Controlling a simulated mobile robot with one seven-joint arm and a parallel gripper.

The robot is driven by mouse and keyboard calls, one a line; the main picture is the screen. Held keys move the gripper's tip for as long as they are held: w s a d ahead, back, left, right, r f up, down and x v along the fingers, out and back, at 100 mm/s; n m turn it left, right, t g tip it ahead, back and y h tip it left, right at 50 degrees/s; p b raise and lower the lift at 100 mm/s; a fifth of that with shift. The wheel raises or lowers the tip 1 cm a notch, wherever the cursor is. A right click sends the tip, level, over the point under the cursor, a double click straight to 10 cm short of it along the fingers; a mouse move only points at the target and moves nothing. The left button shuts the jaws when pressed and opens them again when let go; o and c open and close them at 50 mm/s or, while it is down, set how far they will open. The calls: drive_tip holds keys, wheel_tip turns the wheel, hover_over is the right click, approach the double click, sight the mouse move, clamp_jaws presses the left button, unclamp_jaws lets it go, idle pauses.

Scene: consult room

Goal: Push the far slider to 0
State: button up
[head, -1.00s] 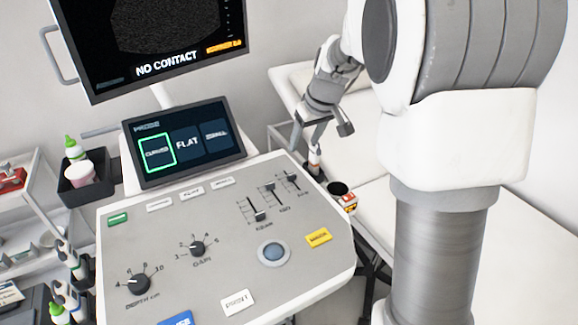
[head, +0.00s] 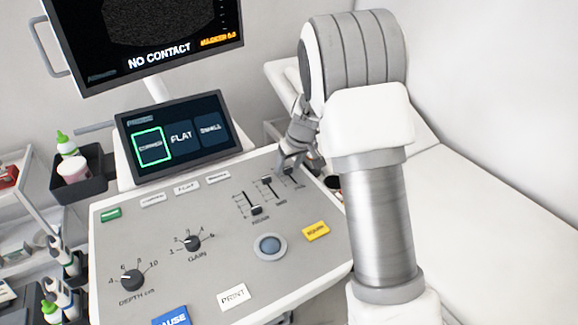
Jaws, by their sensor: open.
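The grey ultrasound control panel (head: 140,235) carries three vertical sliders at its upper right. The near slider (head: 256,211) has its dark knob low in its slot. The middle slider (head: 267,181) has its knob near the top. The far slider (head: 292,180) is the rightmost one, and its upper part, with the knob, is largely hidden by my gripper (head: 288,166). My gripper is open, pointing down at the far slider's upper end. I cannot tell whether its fingers touch the knob.
A touch screen (head: 180,138) and a monitor (head: 150,30) stand behind the panel. A yellow button (head: 316,231), a trackball (head: 270,247) and two knobs lie nearer. A white couch (head: 470,220) is at right. A dark bin (head: 80,180) with bottle and cup hangs at left.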

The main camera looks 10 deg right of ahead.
clamp_jaws()
idle(1.4)
